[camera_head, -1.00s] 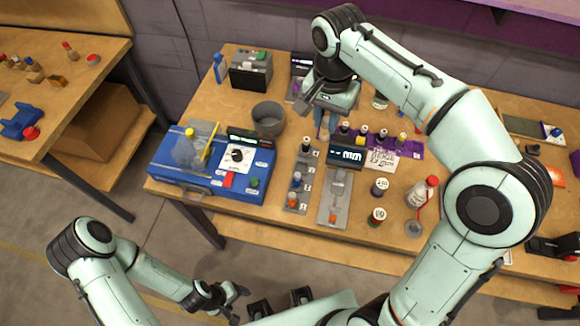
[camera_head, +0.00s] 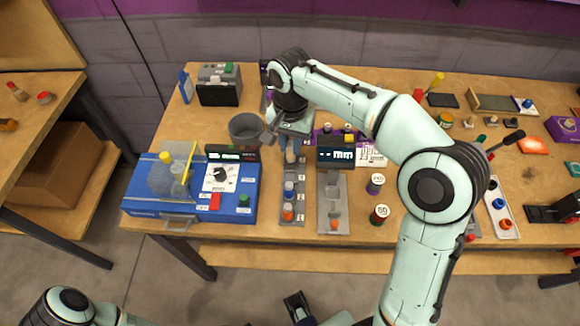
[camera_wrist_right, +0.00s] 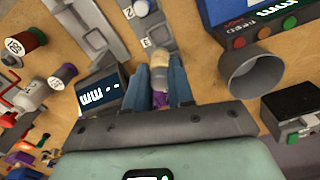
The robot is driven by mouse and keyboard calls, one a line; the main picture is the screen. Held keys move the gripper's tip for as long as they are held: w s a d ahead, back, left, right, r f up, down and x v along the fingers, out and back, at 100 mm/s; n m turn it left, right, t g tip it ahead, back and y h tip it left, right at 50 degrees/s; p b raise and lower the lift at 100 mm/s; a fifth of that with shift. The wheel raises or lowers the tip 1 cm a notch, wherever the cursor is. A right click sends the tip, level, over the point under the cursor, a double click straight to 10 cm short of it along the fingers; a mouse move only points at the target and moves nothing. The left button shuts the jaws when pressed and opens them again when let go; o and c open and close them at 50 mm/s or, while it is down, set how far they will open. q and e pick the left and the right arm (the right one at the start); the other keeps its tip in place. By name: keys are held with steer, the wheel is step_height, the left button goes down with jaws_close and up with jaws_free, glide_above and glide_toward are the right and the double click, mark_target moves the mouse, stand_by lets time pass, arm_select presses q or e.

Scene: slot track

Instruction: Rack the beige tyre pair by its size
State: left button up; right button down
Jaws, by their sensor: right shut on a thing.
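The beige tyre pair (camera_wrist_right: 160,76) is between the two blue fingers of my right gripper (camera_wrist_right: 158,88) in the right wrist view, with a purple part beside it. In the head view my right gripper (camera_head: 287,140) is shut on it at the far end of the grey slot track (camera_head: 292,174); the beige pair (camera_head: 291,154) shows just below the fingers. I cannot tell whether it touches the track. A blue piece (camera_head: 289,188) and an orange piece (camera_head: 288,213) stand in nearer slots. Number labels line the track.
A gauge with an "mm" display (camera_head: 336,152) and grey bed (camera_head: 333,212) stands right of the track. A blue machine (camera_head: 150,204) and grey bin (camera_head: 245,130) are left. Spools (camera_head: 375,183) stand right. A purple rack (camera_head: 324,131) is partly hidden behind the gauge.

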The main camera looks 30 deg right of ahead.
mark_target(290, 143)
step_height(290, 143, down, 9)
steer(key=shift+r+b, duration=0.2)
steer(key=shift+b, duration=0.3)
steer(key=shift+f, duration=0.15)
steer(key=c, duration=1)
jaws_free()
steer(key=shift+r, duration=0.3)
step_height(290, 143, up, 12)
steer(key=shift+f+p, duration=0.1)
steer(key=shift+p, duration=0.95)
